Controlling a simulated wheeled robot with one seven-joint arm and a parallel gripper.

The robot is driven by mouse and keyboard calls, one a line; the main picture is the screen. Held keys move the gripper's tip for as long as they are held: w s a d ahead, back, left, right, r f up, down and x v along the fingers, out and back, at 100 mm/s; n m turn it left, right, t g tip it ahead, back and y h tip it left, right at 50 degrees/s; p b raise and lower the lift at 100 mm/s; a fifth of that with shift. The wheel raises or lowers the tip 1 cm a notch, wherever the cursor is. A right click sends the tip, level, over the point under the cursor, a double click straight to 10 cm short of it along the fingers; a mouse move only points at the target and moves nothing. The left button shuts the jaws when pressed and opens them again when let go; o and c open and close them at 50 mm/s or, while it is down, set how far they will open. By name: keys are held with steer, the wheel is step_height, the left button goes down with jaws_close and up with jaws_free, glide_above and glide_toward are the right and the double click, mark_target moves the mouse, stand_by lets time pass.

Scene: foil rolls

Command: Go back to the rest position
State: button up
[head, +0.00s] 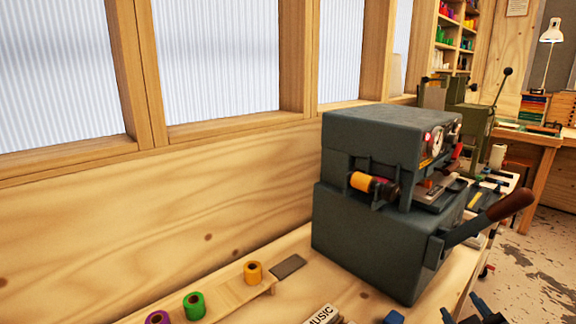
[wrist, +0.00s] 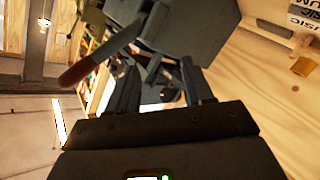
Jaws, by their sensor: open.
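My gripper (head: 436,311) shows only as dark tips at the bottom edge of the head view, in front of the grey foil machine (head: 375,235). In the wrist view my gripper (wrist: 155,75) has its two fingers apart, with nothing seen held between them. The machine's lever with a brown handle (head: 510,205) sticks out to the right; the handle also shows in the wrist view (wrist: 80,74). My arm's overall pose is hidden.
Purple (head: 157,317), green (head: 194,305) and yellow (head: 253,272) rolls stand on a wooden rack left of the machine. A block marked MUSIC (head: 321,315) lies at the bench front. A green press (head: 465,125) stands behind. Open floor (head: 545,270) is at right.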

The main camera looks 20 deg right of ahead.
steer(key=s+a+f+n+t+y, duration=0.15)
steer(key=s+a+f+y, duration=0.25)
steer(key=s+a, duration=0.45)
steer(key=s+a+r+m+y, duration=0.1)
steer(key=s+a+r+y, duration=0.1)
steer(key=s+a, duration=0.5)
steer(key=s+a+r+m+y, duration=0.1)
steer(key=s+a+r+y, duration=0.2)
steer(key=s+a, duration=0.4)
steer(key=s, duration=0.3)
steer(key=shift+a, duration=0.25)
